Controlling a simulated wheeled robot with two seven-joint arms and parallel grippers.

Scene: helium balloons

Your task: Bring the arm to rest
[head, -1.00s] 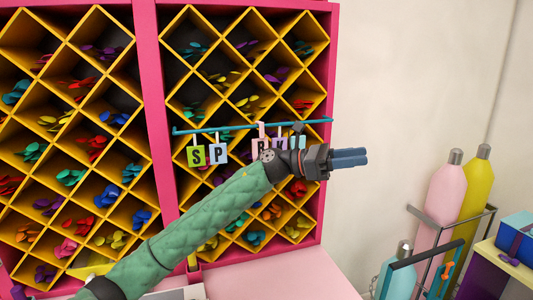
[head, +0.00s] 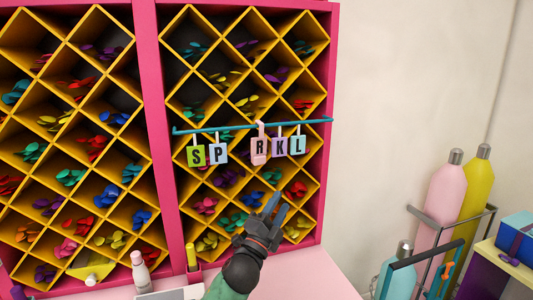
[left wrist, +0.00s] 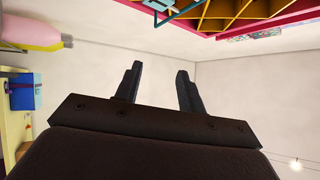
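My left gripper (head: 274,209) is in front of the lower right part of the balloon rack, below the row of hanging letter tags. It points up and a little right. In the left wrist view its two dark fingers (left wrist: 158,84) stand apart with nothing between them. A teal rod (head: 250,126) crosses the rack and carries the tags: a green S (head: 196,156), a blue P (head: 217,153), a pink R (head: 259,147), a purple K (head: 279,147) and a blue L (head: 297,145). A gap shows between P and R. My right gripper is not in view.
The pink-framed rack (head: 158,130) has yellow diamond cells holding coloured balloons. A pink counter (head: 318,275) lies below, with a bottle (head: 140,272) on it. At right stand pink (head: 443,195) and yellow (head: 474,190) cylinders in a rack, and a blue box (head: 518,236).

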